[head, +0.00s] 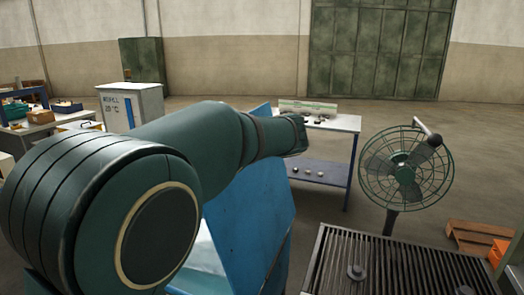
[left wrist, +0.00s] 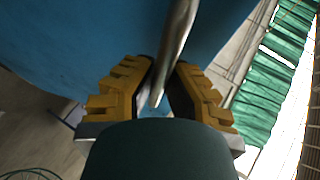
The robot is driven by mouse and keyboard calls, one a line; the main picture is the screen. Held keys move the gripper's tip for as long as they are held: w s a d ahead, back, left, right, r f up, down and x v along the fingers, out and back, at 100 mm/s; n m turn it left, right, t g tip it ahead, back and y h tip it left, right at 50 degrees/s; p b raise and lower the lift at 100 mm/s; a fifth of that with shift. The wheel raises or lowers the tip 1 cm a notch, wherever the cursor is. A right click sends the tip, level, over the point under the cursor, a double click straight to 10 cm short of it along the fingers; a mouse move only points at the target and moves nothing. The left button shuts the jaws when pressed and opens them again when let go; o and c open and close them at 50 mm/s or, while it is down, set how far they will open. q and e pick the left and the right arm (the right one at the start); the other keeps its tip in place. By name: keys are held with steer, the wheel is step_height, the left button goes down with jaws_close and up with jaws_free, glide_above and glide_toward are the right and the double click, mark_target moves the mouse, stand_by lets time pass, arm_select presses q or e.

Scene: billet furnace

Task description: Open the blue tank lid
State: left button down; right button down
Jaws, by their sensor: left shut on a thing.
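The blue tank lid (head: 252,215) stands steeply tilted up in the head view, partly behind my left arm. A pale strip of the tank's inside (head: 205,252) shows at its lower left. In the left wrist view the blue lid (left wrist: 75,45) fills the upper left. My left gripper (left wrist: 163,72) has yellow fingers shut on the metal bar handle (left wrist: 177,42), which runs between them. In the head view my left arm hides most of the tank, and the fingers and handle cannot be made out. My right gripper is in neither view.
A dark slatted grate (head: 400,268) lies at the front right, with a green fan (head: 405,170) behind it. A table with a blue shelf (head: 318,172) stands behind the lid. A wooden pallet (head: 478,236) is at right. Open floor lies toward the back wall.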

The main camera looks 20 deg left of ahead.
arm_select(q)
steer(key=shift+a+f+h, duration=0.2)
steer(key=shift+a+h, duration=0.1)
steer(key=shift+a, duration=0.7)
steer(key=c, duration=1)
jaws_free()
steer(key=shift+w, duration=0.1)
steer(key=shift+d+r, duration=0.1)
steer(key=shift+d, duration=0.05)
steer(key=v, duration=1.2)
